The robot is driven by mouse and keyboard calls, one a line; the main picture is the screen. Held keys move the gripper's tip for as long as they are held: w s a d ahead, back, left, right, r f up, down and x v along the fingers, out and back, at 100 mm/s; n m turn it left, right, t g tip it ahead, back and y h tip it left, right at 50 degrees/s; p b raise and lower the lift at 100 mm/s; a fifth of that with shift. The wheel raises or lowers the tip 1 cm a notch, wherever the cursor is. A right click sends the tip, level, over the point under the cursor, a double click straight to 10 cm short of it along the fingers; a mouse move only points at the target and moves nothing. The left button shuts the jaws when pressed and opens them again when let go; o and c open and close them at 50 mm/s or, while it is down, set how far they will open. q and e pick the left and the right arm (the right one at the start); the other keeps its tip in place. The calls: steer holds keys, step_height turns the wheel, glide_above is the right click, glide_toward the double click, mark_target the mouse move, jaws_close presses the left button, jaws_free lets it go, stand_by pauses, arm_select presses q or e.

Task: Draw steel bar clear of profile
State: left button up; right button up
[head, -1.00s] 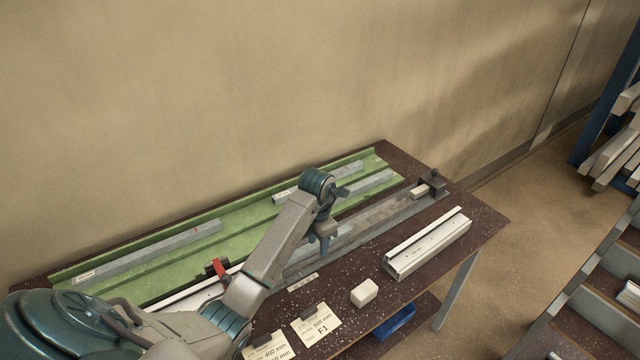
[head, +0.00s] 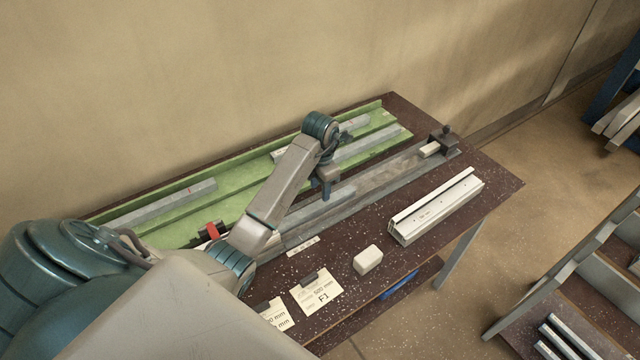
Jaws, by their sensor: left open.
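My left gripper (head: 322,190) is open, fingers pointing down at a grey rail (head: 385,180) along the bench. A grey length (head: 318,212), which looks like the steel bar, lies along the rail beneath and beside the fingers. I cannot tell whether the fingers touch it. Its left end and any profile around it are hidden behind my left arm. A red-handled clamp (head: 211,231) shows partly at the left. A separate white profile (head: 436,208) lies on the right of the bench. My right gripper is not in view.
A green tray (head: 190,233) behind the rail holds several grey bars (head: 168,203). An end stop (head: 443,145) with a pale block (head: 430,149) closes the rail's far end. A white block (head: 368,260) and paper cards (head: 317,292) lie in front. A rack stands at right.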

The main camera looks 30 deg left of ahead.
mark_target(320, 204)
arm_select(q)
steer(key=shift+f, duration=0.55)
steer(key=shift+s+f+b, duration=0.1)
steer(key=shift+f+b, duration=0.15)
steer(key=shift+b, duration=0.2)
steer(key=shift+f+b, duration=0.5)
steer(key=shift+f, duration=0.2)
steer(key=shift+f+b, duration=1.3)
steer(key=shift+b, duration=0.05)
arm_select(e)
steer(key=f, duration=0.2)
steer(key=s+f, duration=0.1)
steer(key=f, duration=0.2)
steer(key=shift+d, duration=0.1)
arm_select(q)
steer(key=shift+c, duration=0.4)
steer(key=c, duration=0.7)
